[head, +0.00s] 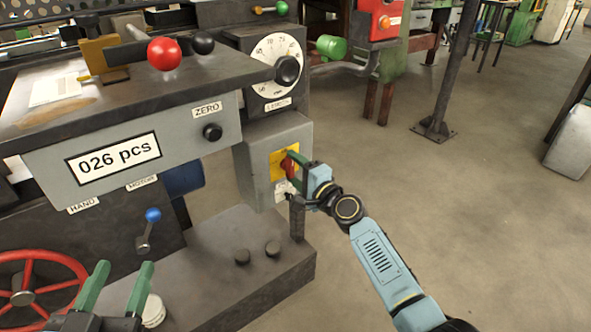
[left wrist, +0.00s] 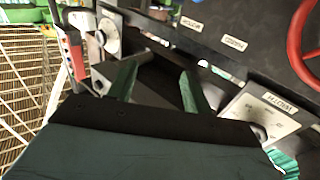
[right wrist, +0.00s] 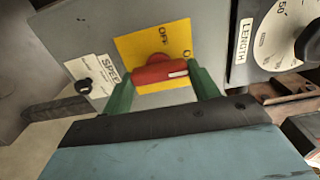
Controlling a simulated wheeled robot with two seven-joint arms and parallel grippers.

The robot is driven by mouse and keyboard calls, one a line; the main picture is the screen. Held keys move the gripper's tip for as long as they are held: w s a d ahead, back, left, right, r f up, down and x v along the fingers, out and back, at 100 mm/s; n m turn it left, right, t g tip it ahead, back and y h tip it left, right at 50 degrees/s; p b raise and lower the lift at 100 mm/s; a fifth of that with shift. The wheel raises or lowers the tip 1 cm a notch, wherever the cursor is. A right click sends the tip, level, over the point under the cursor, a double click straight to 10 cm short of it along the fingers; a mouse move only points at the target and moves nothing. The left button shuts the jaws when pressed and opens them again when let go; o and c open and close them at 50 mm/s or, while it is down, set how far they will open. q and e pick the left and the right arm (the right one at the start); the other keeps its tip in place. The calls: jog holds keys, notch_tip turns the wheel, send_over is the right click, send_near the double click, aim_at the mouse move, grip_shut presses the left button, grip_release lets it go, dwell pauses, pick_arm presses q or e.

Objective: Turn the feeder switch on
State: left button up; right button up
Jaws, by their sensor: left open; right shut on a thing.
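The feeder switch is a red rotary knob (head: 288,166) on a yellow plate (head: 279,157), fixed to a grey box (head: 262,150) under the length dial. In the right wrist view the red knob (right wrist: 160,69) sits on the yellow plate (right wrist: 170,42) with OFF lettering, and a pale mark shows on its right end. My right gripper (right wrist: 160,85) is shut on the knob, with one green finger on each side. It also shows in the head view (head: 296,168). My left gripper (head: 118,288) is open and empty, low at the left near the red handwheel.
The length dial (head: 279,64) is just above the switch box. A blue-knobbed lever (head: 152,216) and a red handwheel (head: 24,292) are at the lower left. The floor (head: 450,210) to the right is clear around a post (head: 452,75).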

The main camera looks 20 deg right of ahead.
jog(key=o, duration=1)
jog(key=shift+s+d, duration=0.1)
jog(key=shift+s, duration=0.15)
pick_arm(q)
notch_tip(320, 180, down, 8)
jog(key=s+a+g+y+p, duration=0.2)
jog(key=g, duration=0.4)
jog(key=shift+s+a+f, duration=0.2)
pick_arm(e)
jog(key=v, duration=1.2)
jog(key=shift+s+d, duration=0.1)
jog(key=shift+s, duration=0.3)
